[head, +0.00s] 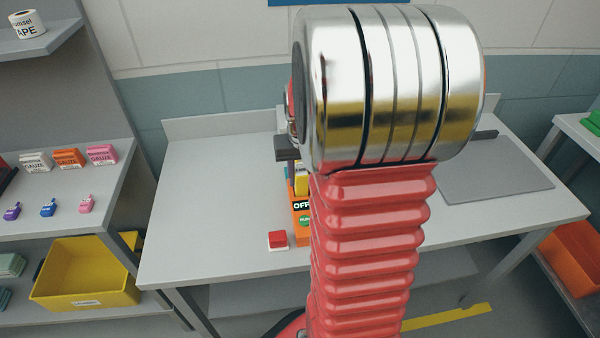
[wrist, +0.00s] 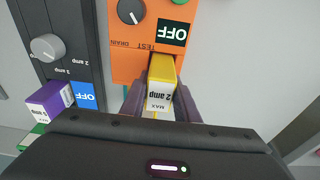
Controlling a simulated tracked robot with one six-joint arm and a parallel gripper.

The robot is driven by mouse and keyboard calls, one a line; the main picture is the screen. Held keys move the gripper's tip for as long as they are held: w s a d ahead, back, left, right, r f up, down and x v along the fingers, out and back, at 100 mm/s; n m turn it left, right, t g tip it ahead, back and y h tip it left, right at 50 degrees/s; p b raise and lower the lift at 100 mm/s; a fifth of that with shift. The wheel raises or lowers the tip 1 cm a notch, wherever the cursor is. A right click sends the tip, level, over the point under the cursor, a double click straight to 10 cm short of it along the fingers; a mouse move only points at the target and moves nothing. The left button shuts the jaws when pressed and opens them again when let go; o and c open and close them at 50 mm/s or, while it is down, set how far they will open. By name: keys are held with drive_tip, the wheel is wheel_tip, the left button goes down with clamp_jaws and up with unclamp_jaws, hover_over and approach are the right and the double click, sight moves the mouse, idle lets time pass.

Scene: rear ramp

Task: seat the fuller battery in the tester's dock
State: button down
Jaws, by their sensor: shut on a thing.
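In the wrist view my gripper (wrist: 161,108) is shut on a yellow battery (wrist: 162,72), with a dark finger on each side. The battery's white end is marked "2 amp MAX". Its far end meets the edge of the orange tester (wrist: 128,62), by the "TEST" and "DRAIN" lettering; I cannot tell how deep it sits in the dock. The tester's display reads OFF. A purple battery (wrist: 48,104) is at a dark grey unit (wrist: 63,22) with a blue OFF panel. In the head view the tester (head: 302,222) and yellow battery (head: 302,180) are partly hidden by my arm. No charge level is readable.
A red-topped white block (head: 278,240) is on the workbench (head: 215,185) by the tester. A grey mat (head: 500,180) lies at the right. Shelves at the left hold gauze boxes (head: 68,158) and a yellow bin (head: 85,275). The bench's left part is clear.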

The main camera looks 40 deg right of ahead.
drive_tip(key=shift+f, duration=0.45)
idle(0.6)
drive_tip(key=c, duration=1.3)
unclamp_jaws()
drive_tip(key=r, duration=0.4)
drive_tip(key=s+r, duration=0.1)
drive_tip(key=r, duration=0.4)
drive_tip(key=a+r, duration=0.1)
drive_tip(key=r, duration=0.3)
drive_tip(key=shift+s+a+r, duration=0.1)
drive_tip(key=shift+s+r, duration=0.15)
drive_tip(key=shift+s, duration=0.05)
drive_tip(key=shift+s, duration=0.15)
